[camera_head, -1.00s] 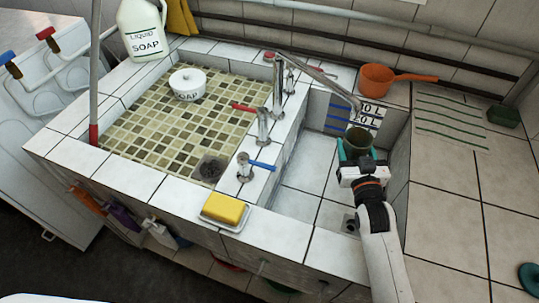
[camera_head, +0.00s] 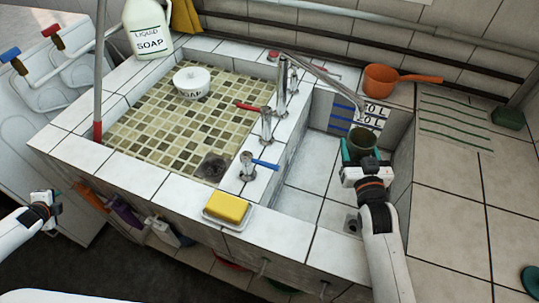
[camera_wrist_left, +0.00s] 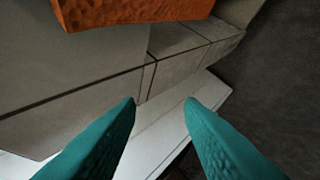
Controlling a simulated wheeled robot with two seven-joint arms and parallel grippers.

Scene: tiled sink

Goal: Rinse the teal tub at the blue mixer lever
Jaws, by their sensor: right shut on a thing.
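The teal tub (camera_head: 362,140), dark green in this light, is held upright in the right basin. My right gripper (camera_head: 360,160) is shut on it from the near side. The tub's mouth is just below the tip of the long spout (camera_head: 330,78); I see no water stream. The blue mixer lever (camera_head: 264,164) sits on the tiled divider between the basins and points right. My left gripper (camera_head: 54,210) is at the far left, outside the sink front, away from the lever. The left wrist view shows its two teal fingers (camera_wrist_left: 160,103) apart with nothing between them.
A red lever (camera_head: 250,107) is further back on the divider. A yellow sponge on a dish (camera_head: 227,208) sits on the front rim near the blue lever. A soap pot (camera_head: 190,83) is in the left basin. An orange pan (camera_head: 382,80) stands behind the right basin.

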